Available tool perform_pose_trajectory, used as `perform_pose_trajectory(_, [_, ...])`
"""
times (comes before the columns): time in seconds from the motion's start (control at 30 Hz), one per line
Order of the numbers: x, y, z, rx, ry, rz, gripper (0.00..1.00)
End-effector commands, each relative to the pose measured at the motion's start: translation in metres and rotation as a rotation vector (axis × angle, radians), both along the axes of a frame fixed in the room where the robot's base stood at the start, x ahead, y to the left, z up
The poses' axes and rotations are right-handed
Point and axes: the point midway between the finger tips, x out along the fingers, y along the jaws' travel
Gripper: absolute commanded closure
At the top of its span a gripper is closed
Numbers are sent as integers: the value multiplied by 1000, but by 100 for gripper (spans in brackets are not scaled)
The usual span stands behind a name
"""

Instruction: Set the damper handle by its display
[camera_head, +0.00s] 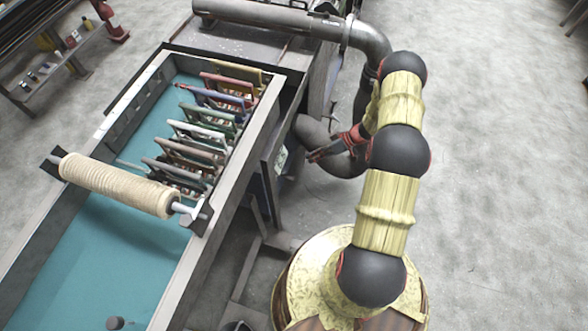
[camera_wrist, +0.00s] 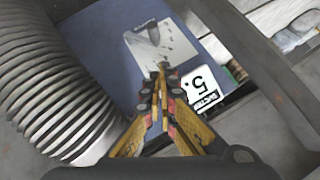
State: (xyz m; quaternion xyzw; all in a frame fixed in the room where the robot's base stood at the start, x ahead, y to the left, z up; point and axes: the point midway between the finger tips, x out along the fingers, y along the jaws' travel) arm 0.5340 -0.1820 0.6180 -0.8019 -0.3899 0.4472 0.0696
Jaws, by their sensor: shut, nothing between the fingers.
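My gripper (camera_wrist: 162,70) is shut and empty, its fingertips together in front of a blue panel (camera_wrist: 100,45). A pale plate (camera_wrist: 172,58) with small marks on the panel lies just beyond the tips. A short grey lever-like piece (camera_wrist: 153,33) shows on the plate and may be the damper handle; I cannot tell whether the tips touch the plate. In the head view my gripper (camera_head: 312,156) points left beside the duct; handle and display are not clear there.
A ribbed grey hose (camera_wrist: 50,85) fills the left of the wrist view, close to the fingers. A metal frame bar (camera_wrist: 235,35) crosses at right. In the head view, a teal-floored trough (camera_head: 110,250) with several coloured frames and a wound roller (camera_head: 115,183) stands left. Floor at right is clear.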

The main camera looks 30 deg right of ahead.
Motion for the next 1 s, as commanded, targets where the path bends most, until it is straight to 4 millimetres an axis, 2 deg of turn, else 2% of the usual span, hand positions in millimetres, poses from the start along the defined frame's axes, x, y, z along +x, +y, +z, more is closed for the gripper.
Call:
perform_pose_trajectory(0.2, [9, -3, -1, -40, -105, 66, 100])
perform_pose_trajectory(0.37, [13, 4, -9, -43, -111, 72, 100])
perform_pose_trajectory(0.87, [41, 68, -71, -42, -109, 73, 100])
perform_pose_trajectory(1.0, [34, 71, -90, -42, -108, 70, 100])
